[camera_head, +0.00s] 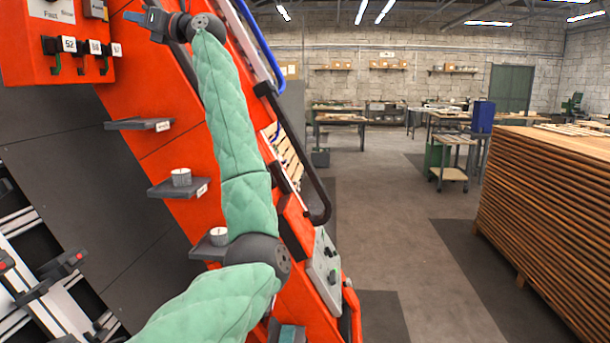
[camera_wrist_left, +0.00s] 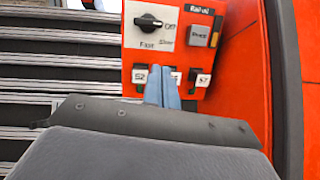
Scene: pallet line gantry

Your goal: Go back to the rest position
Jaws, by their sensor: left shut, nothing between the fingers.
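My left gripper (camera_head: 132,16) is raised at the upper left of the head view, at the end of my green-sleeved arm. Its fingers are shut and empty. In the left wrist view the blue-grey fingers (camera_wrist_left: 163,88) lie together and point towards a red control box (camera_wrist_left: 148,58). The fingertips overlap the middle switch of the lower row in that view; I cannot tell whether they touch it. The same control box (camera_head: 22,70) shows at the upper left of the head view, left of the gripper. My right gripper is not in view.
The box has a rotary knob (camera_wrist_left: 149,22). Small shelves (camera_head: 140,124) stick out of the red frame (camera_head: 150,90) beside my arm; two hold round grey-white pieces (camera_head: 181,177). A stack of brown boards (camera_head: 550,210) stands at the right. The floor (camera_head: 385,200) between is clear.

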